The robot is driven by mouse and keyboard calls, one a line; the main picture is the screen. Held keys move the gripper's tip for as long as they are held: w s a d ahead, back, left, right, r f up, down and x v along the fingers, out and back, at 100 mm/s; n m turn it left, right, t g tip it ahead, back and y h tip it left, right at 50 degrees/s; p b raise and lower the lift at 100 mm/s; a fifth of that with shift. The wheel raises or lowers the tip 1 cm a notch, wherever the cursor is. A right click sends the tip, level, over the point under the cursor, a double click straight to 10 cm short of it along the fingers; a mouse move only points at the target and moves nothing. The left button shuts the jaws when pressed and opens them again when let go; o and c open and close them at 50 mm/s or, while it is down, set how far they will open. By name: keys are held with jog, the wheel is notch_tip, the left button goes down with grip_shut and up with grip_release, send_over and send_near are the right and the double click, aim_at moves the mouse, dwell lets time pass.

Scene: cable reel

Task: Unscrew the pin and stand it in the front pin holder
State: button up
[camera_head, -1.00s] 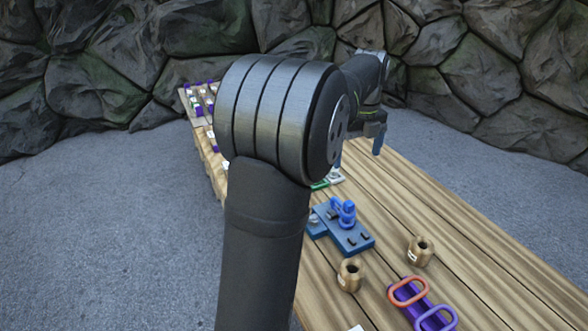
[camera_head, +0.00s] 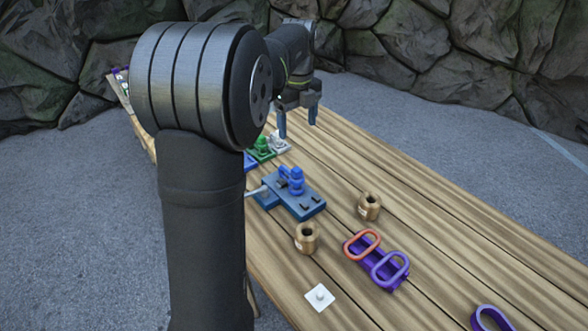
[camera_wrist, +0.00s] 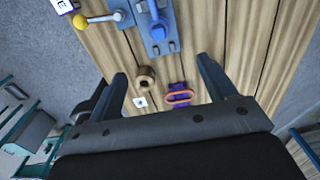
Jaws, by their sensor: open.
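A blue pin-like part (camera_head: 292,178) with a rounded loop stands on a blue block fixture (camera_head: 307,207); in the wrist view the blue part (camera_wrist: 158,27) is at the top. I cannot tell how the pin is threaded in. Two wooden cylinders with top holes look like pin holders: one nearer (camera_head: 306,238), one further right (camera_head: 369,206). Both holes look empty. One cylinder (camera_wrist: 146,77) shows between my fingers in the wrist view. My gripper (camera_head: 297,120) is open and empty, high beyond the fixture in the head view, its fingers pointing down.
A purple rack (camera_head: 368,262) with red and purple rings lies right of the cylinders. A white plate (camera_head: 319,297) lies nearer. Green and white parts (camera_head: 262,150) stand behind the fixture. A yellow-knobbed lever (camera_wrist: 82,21) shows in the wrist view.

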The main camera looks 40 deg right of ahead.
aim_at(297, 169)
notch_tip(297, 169, down, 7)
jog(key=shift+a+r, duration=0.15)
jog(key=c, duration=0.7)
jog(key=shift+f, duration=1.75)
jog(key=shift+f, duration=0.1)
jog(key=shift+f, duration=2.2)
jog(key=shift+c, duration=0.4)
grip_shut()
